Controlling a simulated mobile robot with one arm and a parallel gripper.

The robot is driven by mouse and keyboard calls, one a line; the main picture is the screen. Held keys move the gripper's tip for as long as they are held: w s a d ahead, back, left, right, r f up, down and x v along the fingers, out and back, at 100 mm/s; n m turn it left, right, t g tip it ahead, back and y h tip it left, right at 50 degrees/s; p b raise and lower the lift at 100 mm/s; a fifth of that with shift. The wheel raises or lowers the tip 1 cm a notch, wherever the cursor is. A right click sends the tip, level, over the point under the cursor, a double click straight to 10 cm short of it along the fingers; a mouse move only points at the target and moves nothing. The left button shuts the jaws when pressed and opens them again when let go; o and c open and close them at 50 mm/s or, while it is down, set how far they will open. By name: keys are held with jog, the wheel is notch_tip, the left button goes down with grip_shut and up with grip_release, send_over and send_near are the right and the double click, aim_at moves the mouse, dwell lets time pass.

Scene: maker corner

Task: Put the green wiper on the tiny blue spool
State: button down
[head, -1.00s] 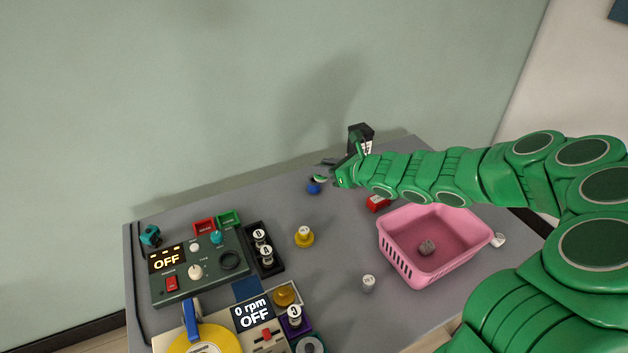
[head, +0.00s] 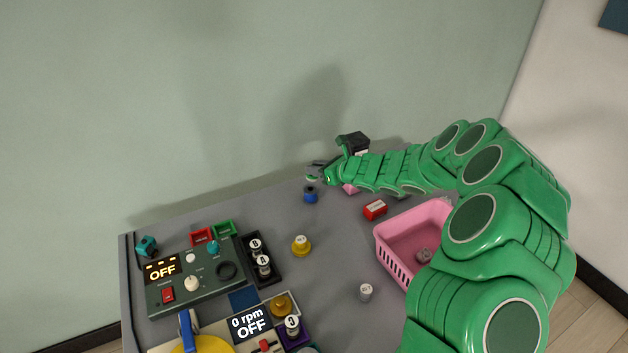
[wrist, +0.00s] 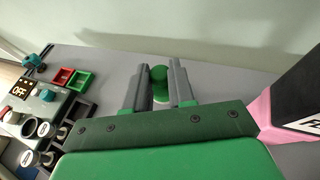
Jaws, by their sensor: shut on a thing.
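My gripper (wrist: 160,88) is shut on the green wiper (wrist: 159,76), a small round green piece with a pale lower part, seen between the two grey fingers in the wrist view. In the head view my gripper (head: 318,170) is at the back of the table, and the wiper (head: 312,179) shows small at its fingertips. The tiny blue spool (head: 310,196) stands on the table just below the wiper in the head picture, with a visible gap between them. I cannot make out the spool in the wrist view.
A black and pink object (head: 355,145) stands close behind my gripper. A red block (head: 375,209), a pink basket (head: 398,265), a yellow spool (head: 301,246) and a grey piece (head: 366,292) are nearer. Control boxes (head: 190,280) fill the left. Table around the blue spool is clear.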

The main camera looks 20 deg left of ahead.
jog(key=shift+w+a+f, duration=0.35)
jog(key=shift+w+f, duration=0.25)
jog(key=shift+f, duration=0.25)
jog(key=shift+w+a+f, duration=0.3)
jog(key=shift+w+f, duration=0.3)
jog(key=shift+f, duration=0.25)
jog(key=shift+w+a+f, duration=0.35)
jog(key=shift+w+f, duration=0.25)
jog(key=shift+f, duration=1.75)
jog(key=shift+f, duration=0.1)
jog(key=c, duration=1)
grip_release()
jog(key=shift+o, duration=0.2)
jog(key=shift+d+r, duration=0.2)
jog(key=shift+r, duration=0.05)
jog(key=v, duration=1.1)
jog(key=shift+s+d, duration=0.15)
jog(key=shift+s, duration=0.05)
